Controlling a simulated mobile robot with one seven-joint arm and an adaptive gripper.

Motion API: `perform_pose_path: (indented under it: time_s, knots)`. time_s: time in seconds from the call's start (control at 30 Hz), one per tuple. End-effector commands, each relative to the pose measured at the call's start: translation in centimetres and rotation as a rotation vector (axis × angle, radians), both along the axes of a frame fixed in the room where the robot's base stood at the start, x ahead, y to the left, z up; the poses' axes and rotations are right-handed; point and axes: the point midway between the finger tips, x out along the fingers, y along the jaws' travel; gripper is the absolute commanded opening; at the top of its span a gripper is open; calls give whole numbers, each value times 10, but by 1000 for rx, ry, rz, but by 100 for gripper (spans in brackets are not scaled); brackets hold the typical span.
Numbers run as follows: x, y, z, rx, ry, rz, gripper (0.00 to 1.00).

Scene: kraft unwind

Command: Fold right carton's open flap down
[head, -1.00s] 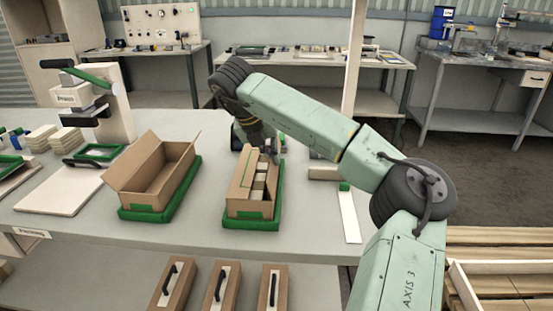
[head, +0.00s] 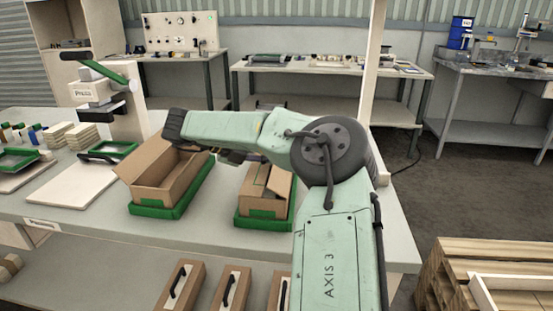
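The right carton (head: 262,206) is a brown open-topped box on a green tray (head: 264,224), behind and below my forearm. Its panel on the right (head: 280,182) stands tilted up, and a dark gap shows beside it. A brown panel on its left covers part of the top.
The left carton (head: 163,190) stands open on its own green tray (head: 158,211), partly covered by my arm. A white press (head: 105,95) and a white board (head: 72,184) are further left. Handled boxes (head: 232,290) sit on the shelf below. Wooden planks lie at lower right.

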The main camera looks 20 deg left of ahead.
Motion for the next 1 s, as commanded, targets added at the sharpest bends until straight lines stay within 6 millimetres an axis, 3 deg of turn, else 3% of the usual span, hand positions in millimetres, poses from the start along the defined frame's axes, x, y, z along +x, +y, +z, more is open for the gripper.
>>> perform_pose_path:
  time_s: [0.57,0.9,1.0]
  knots:
    - [0,0,-2,-33,-8,-2,0]
    - [0,1,-2,-32,-8,-1,23]
    - [0,1,-2,-32,-7,0,23]
